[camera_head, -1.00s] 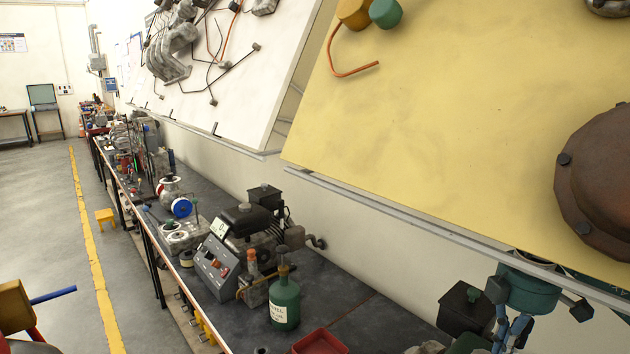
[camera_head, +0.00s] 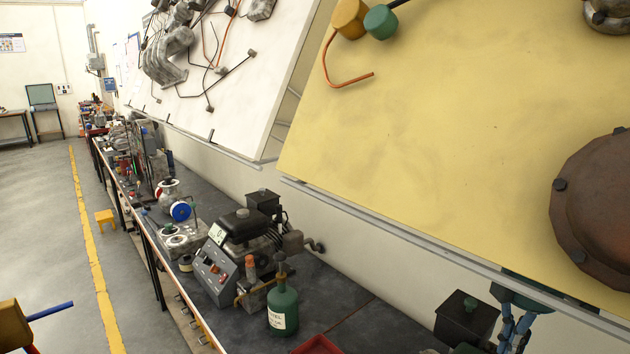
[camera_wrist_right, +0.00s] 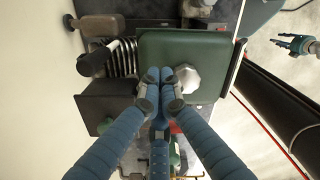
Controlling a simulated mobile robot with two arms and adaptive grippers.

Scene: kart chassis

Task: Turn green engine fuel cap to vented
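The green engine's tank (camera_wrist_right: 215,65) fills the middle of the right wrist view, seen from above. A pale faceted cap (camera_wrist_right: 187,79) sits on it. My right gripper (camera_wrist_right: 163,76) has blue fingers drawn together, with their tips just left of the cap in the picture. Contact with the cap cannot be told, and no vent marking is readable. In the head view the right gripper (camera_head: 513,328) is at the lower right, partly hidden by the yellow board. Another blue-fingered gripper, apparently my left one (camera_wrist_right: 290,43), is small at the right of the wrist view, away from the tank.
A dark box with a green knob (camera_head: 466,318) stands near the right gripper. The yellow board (camera_head: 430,130) overhangs the bench. A green bottle (camera_head: 283,308), a red tray (camera_head: 318,345) and a grey control box (camera_head: 214,272) stand left of it. Floor on the left is mostly clear.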

